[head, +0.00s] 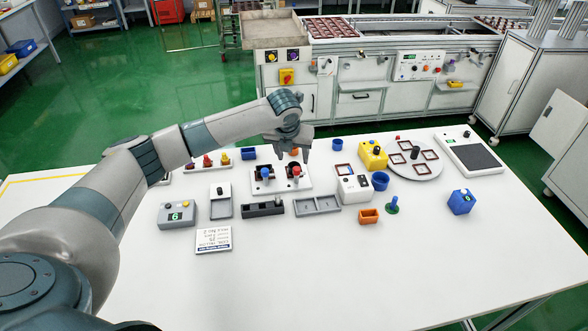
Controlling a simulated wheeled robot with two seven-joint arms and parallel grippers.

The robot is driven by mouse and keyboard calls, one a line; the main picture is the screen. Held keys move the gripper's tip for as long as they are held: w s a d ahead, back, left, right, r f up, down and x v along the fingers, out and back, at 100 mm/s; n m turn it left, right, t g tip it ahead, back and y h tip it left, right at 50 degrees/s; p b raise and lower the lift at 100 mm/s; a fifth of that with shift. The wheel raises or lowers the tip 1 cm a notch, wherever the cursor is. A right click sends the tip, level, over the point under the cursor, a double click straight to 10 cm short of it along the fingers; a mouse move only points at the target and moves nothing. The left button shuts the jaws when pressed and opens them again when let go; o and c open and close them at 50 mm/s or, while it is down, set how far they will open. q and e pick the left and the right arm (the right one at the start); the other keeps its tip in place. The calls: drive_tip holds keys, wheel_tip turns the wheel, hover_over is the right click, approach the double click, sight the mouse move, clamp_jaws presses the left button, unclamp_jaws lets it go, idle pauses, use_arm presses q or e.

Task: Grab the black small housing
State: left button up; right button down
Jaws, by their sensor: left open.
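A black block-like piece (262,209), which may be the black small housing, sits in or on a dark grey holder near the middle of the white table; its details are too small to tell. My left gripper (294,148) is open, pointing down above the back of a white fixture (280,187) with a blue-topped and a red-topped part. It is behind and to the right of the black piece, apart from it. The gripper hides part of an orange item behind it. My right gripper is not in view.
A grey two-compartment tray (318,205) is right of the black piece, a grey box (177,214) left. A white box (353,189), a yellow box (373,156) and a round plate (414,166) with dark-framed squares stand to the right. The front of the table (330,280) is clear.

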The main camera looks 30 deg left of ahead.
sight(293, 163)
use_arm(q)
drive_tip(key=shift+f, duration=0.4)
drive_tip(key=p+x, duration=0.1)
drive_tip(key=x, duration=0.2)
drive_tip(key=shift+p, duration=0.4)
drive_tip(key=shift+w+a+f, duration=0.1)
drive_tip(key=shift+f, duration=0.4)
drive_tip(key=c, duration=1.1)
